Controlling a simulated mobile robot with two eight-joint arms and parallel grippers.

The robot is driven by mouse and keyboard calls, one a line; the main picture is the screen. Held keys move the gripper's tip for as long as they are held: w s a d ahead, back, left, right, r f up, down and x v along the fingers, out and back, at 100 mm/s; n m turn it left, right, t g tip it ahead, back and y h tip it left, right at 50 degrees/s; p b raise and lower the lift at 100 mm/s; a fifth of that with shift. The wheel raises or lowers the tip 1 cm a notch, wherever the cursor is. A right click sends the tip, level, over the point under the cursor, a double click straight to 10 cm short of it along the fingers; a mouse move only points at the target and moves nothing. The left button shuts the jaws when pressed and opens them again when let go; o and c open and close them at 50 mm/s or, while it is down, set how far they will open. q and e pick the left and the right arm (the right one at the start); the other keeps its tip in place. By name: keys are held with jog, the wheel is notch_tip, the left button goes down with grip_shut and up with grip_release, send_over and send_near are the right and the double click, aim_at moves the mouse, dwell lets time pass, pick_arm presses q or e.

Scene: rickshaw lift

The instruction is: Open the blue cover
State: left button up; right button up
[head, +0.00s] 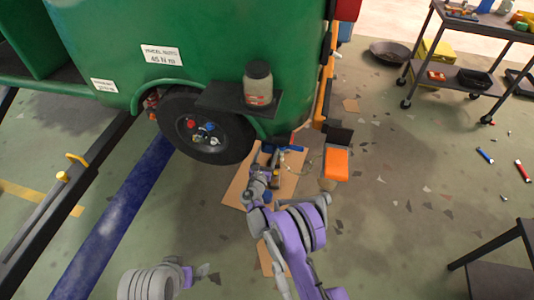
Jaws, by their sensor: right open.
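A small blue piece (292,149), which may be the blue cover, shows low behind the green vehicle's wheel, at the far end of a cardboard sheet (236,190). My right gripper (279,157) is open and close beside this piece. I cannot tell whether they touch. My purple right arm comes up from the bottom and hides part of the cardboard. My left gripper does not show clearly.
The green vehicle (200,50) has a black wheel (205,128) with coloured caps and a dark shelf holding a jar (258,84). An orange block (336,163) lies right of the gripper. A tool cart (470,80) stands upper right. A dark stand (500,255) is lower right.

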jog(key=shift+c, duration=0.3)
grip_shut()
dwell(1.1)
